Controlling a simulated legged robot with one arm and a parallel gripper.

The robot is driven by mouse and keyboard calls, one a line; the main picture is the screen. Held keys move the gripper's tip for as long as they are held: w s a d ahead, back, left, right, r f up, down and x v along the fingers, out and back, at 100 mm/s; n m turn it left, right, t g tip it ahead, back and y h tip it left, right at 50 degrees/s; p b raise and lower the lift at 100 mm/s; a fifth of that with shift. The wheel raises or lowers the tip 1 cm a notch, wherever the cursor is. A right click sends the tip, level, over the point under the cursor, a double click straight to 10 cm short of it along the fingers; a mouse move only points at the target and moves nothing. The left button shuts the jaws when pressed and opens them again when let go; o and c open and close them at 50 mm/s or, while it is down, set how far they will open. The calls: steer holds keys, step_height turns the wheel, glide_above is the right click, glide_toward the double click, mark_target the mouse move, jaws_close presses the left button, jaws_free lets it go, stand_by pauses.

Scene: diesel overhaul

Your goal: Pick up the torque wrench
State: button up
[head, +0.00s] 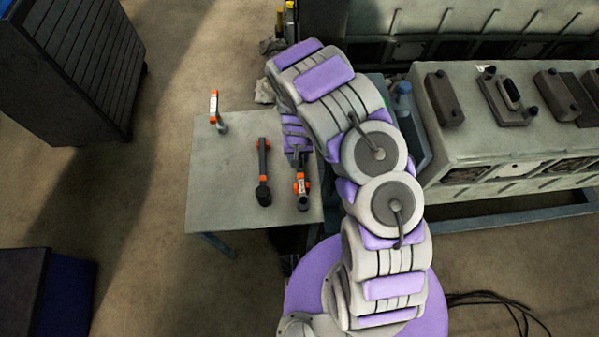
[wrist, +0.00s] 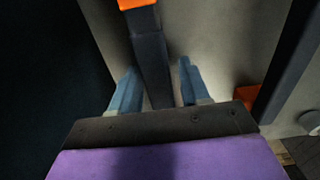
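One dark tool (head: 263,172) lies left of my gripper. The other tool, which I take as the torque wrench (head: 302,190), lies under my gripper (head: 298,155), its upper part hidden by my arm. In the wrist view, my gripper (wrist: 158,75) is open, with a blue-grey finger on each side of a dark bar (wrist: 152,60) with an orange end. A gap shows at the right finger. I cannot tell which dark tool this bar belongs to.
A small orange-and-white tool (head: 214,108) is at the table's upper left. A second dark bar (wrist: 290,60) is at the right in the wrist view. An engine block (head: 500,140) with dark parts on it stands right of the table. The table's left part is clear.

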steer(key=shift+d, duration=0.1)
steer(key=c, duration=0.3)
jaws_close()
stand_by(0.8)
